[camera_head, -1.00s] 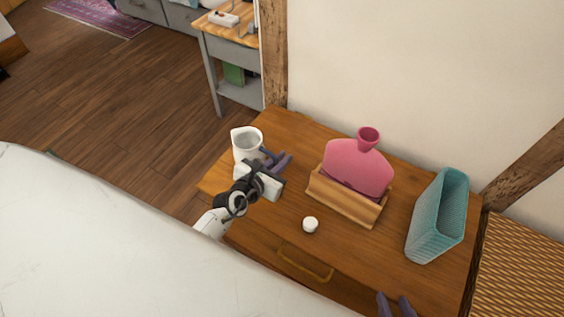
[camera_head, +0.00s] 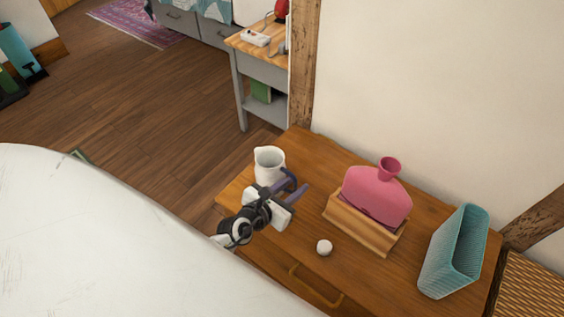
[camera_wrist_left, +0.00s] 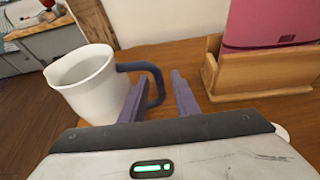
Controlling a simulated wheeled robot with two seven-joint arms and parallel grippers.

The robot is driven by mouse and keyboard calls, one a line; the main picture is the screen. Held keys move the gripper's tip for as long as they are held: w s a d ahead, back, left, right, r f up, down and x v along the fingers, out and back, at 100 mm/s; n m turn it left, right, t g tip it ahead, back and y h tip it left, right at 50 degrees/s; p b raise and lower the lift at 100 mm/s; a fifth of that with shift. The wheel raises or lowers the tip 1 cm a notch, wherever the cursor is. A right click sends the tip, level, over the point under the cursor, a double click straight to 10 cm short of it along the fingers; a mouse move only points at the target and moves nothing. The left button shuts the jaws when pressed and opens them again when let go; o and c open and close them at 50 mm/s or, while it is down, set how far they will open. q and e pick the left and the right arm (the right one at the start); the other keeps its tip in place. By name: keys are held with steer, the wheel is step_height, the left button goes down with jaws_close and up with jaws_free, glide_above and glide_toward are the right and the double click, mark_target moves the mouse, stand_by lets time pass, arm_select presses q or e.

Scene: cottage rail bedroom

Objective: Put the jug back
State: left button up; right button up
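The white jug (camera_head: 268,163) with a dark purple handle stands upright on the wooden dresser top, near its left back corner. In the left wrist view the jug (camera_wrist_left: 88,86) is at the left, its handle (camera_wrist_left: 157,80) reaching right. My left gripper (camera_head: 297,188) is beside the jug on the handle side. In the wrist view its two purple fingers (camera_wrist_left: 160,98) are apart, with the outer part of the handle showing between them. I cannot tell whether they touch it. My right gripper is not in view.
A small white ball-like object (camera_head: 324,247) lies in front. A teal ribbed basket (camera_head: 453,255) stands at the right. A white surface (camera_head: 110,240) fills the lower left.

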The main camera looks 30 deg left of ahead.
arm_select(q)
steer(key=s+r+n+t+y+p, duration=0.1)
steer(key=s+r+n, duration=0.5)
steer(key=s+n, duration=0.45)
steer(key=s+d+f+n+g+h, duration=0.1)
steer(key=s+d+f+n+g, duration=0.1)
steer(key=n, duration=1)
steer(key=s+d+f+n+g+h, duration=0.1)
steer(key=s+d+f+n+g, duration=0.2)
steer(key=s+d+n, duration=0.4)
steer(key=n, duration=0.5)
steer(key=shift+s+f+g+h, duration=0.25)
steer(key=shift+f+g+h, duration=0.1)
steer(key=shift+g+h, duration=0.05)
